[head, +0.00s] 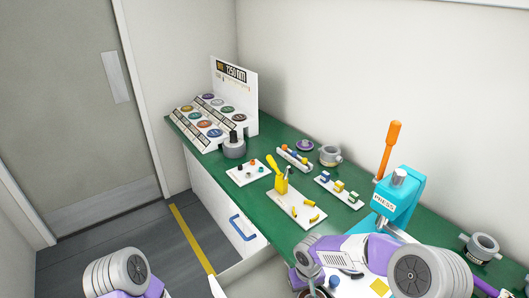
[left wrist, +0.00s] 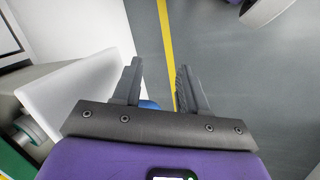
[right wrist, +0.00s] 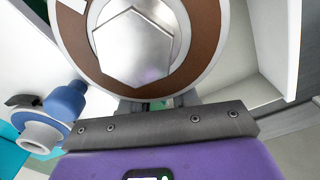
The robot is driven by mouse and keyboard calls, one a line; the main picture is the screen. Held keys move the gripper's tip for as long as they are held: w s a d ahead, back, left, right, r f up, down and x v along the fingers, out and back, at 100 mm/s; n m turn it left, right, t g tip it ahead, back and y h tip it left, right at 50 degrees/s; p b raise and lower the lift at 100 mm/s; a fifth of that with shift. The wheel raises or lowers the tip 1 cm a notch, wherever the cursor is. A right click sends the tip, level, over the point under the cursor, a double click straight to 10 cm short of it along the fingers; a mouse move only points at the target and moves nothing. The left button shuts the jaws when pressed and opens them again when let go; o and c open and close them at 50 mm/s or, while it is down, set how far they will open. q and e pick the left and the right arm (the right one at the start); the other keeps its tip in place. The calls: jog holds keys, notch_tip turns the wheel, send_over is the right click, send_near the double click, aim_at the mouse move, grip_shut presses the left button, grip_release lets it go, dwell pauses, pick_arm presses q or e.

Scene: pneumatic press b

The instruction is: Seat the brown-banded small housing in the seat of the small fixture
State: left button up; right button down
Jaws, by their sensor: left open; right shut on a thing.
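The brown-banded small housing (right wrist: 205,62) fills the top middle of the right wrist view, with a brown outer ring and a silver hexagonal centre. My right gripper (right wrist: 160,104) is shut on its near edge, and the fingertips are largely hidden by the housing. In the head view my right arm reaches in from the lower right, over the bench front. My left gripper (left wrist: 158,67) is open and empty, above the floor beside the bench. I cannot tell for sure which piece is the small fixture. A grey ring-shaped piece (head: 482,246) stands at the right end of the bench.
The teal press (head: 399,203) with an orange lever stands near my right arm. A blue-topped white part (right wrist: 62,105) shows left of the housing.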

jog(key=s+d+m, duration=0.2)
jog(key=d, duration=0.1)
jog(key=s+d, duration=0.2)
jog(key=shift+s+d+r+m, duration=0.1)
jog(key=shift+d+r+m, duration=0.05)
jog(key=shift+r+m, duration=0.25)
jog(key=shift+f, duration=0.1)
